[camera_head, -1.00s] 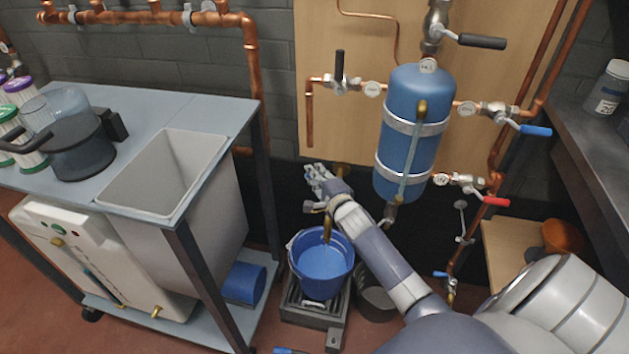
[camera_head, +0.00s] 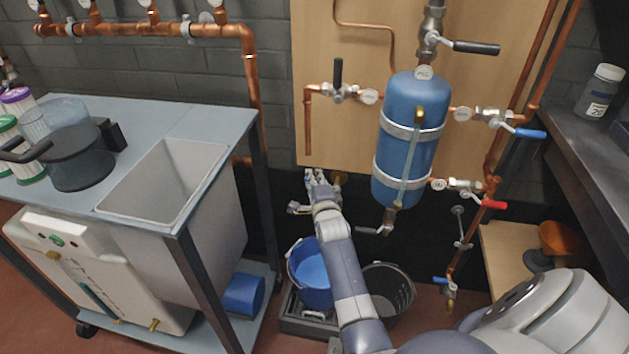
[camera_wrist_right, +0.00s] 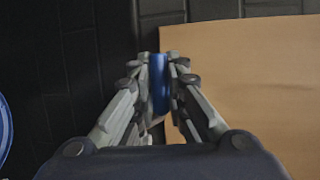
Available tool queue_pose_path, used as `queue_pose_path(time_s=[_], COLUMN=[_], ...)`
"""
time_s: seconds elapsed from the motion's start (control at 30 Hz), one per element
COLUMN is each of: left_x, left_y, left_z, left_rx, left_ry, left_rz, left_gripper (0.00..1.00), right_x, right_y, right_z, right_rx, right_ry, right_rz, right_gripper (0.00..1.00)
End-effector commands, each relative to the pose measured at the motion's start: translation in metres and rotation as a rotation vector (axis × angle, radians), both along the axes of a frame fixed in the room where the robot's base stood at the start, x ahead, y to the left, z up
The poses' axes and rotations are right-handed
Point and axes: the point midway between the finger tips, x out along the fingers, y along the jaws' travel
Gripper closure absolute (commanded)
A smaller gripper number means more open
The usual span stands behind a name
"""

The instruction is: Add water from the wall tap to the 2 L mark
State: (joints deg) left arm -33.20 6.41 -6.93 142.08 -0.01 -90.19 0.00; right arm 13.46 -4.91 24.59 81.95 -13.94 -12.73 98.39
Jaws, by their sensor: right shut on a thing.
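The blue bucket (camera_head: 296,262) stands low in front of the wall, with lighter blue water (camera_head: 311,269) in it. My forearm covers its right side, and I cannot read any volume mark. My right gripper (camera_head: 315,181) is above and behind the bucket, near the wall. Brass of the wall tap (camera_head: 339,178) shows just beside it; the rest is hidden. In the right wrist view the fingers (camera_wrist_right: 159,62) are closed on a narrow blue piece (camera_wrist_right: 159,85), which looks like the tap's handle. The bucket's rim shows at that view's left edge. My left gripper is not in view.
The bucket stands on a grey slatted base (camera_head: 303,319), with a dark bucket (camera_head: 389,290) to its right. A blue tank (camera_head: 411,130) with valves hangs on the wooden panel. A trolley (camera_head: 215,130) with a grey bin stands left, a dark worktop (camera_head: 585,165) right.

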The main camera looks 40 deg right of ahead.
Motion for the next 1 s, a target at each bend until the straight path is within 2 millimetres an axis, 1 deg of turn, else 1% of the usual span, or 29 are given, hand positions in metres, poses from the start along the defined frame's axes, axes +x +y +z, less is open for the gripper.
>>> queue_pose_path(time_s=[0.03, 0.13, 0.17, 0.2, 0.23, 0.67, 0.8, 1.0], left_x=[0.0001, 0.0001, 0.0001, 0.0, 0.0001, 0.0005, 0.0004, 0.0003], left_y=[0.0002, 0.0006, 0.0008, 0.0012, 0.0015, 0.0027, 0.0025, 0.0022], left_z=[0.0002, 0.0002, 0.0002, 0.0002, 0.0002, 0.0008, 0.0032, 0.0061], left_rx=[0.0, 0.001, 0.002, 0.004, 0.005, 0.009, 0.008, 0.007], left_ry=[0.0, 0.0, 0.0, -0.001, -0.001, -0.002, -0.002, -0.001], left_rz=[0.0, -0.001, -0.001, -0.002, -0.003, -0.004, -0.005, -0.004], left_gripper=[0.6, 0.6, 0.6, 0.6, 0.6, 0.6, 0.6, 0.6], right_x=[0.0006, 0.0006, 0.0006, 0.0006, 0.0005, -0.0001, -0.0014, -0.0041], right_y=[-0.0034, -0.0035, -0.0035, -0.0035, -0.0034, -0.0017, -0.0028, 0.0008], right_z=[0.0047, 0.0048, 0.0048, 0.0047, 0.0045, 0.0023, 0.0041, 0.0041], right_rx=[-0.005, -0.005, -0.005, -0.005, -0.004, -0.003, -0.01, -0.012], right_ry=[-0.009, -0.009, -0.009, -0.009, -0.008, -0.003, -0.005, -0.006], right_rz=[-0.004, -0.004, -0.004, -0.004, -0.004, 0.007, 0.037, 0.113], right_gripper=[1.0, 1.0, 0.83, 0.74, 0.67, 0.67, 0.67, 0.67])
